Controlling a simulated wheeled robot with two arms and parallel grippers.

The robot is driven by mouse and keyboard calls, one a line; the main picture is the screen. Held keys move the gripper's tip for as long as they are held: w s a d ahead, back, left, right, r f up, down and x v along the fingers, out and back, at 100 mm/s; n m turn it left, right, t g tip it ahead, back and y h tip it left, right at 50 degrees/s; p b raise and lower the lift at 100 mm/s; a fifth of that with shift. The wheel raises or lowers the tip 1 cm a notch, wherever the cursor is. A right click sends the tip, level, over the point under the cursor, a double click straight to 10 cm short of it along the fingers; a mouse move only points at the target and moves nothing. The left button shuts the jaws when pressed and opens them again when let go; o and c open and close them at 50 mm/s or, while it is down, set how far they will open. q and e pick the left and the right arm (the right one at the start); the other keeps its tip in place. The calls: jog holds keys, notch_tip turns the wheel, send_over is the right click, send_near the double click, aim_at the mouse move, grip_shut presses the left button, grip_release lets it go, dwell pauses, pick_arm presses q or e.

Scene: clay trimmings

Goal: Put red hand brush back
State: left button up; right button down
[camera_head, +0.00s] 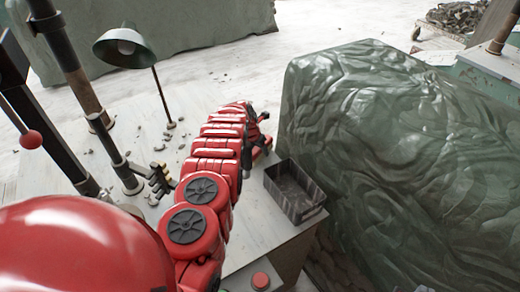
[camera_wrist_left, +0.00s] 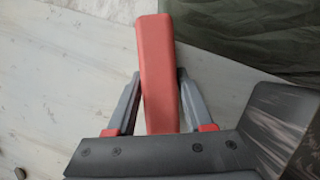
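The red hand brush (camera_wrist_left: 157,50) shows in the left wrist view as a long red block between the two grey fingers of my left gripper (camera_wrist_left: 160,78). The fingers lean against its sides, and its near end reaches toward the palm. Its bristles are not visible. In the head view my red left arm stretches away from the bottom, and the gripper (camera_head: 259,142) is at its far end, just behind the open dark box, low over the pale tabletop. A bit of red shows there, mostly hidden by the arm. My right gripper is not in view.
The open dark box (camera_head: 310,213) stands on the table's right edge, next to a large green covered mass (camera_head: 400,130). A green desk lamp (camera_head: 124,46) and scattered crumbs are at the back left. A red button (camera_head: 261,280) is at the front.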

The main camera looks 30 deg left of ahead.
pick_arm(q)
jog(key=o, duration=0.4)
jog(key=shift+c, duration=0.2)
jog(key=shift+r, duration=0.1)
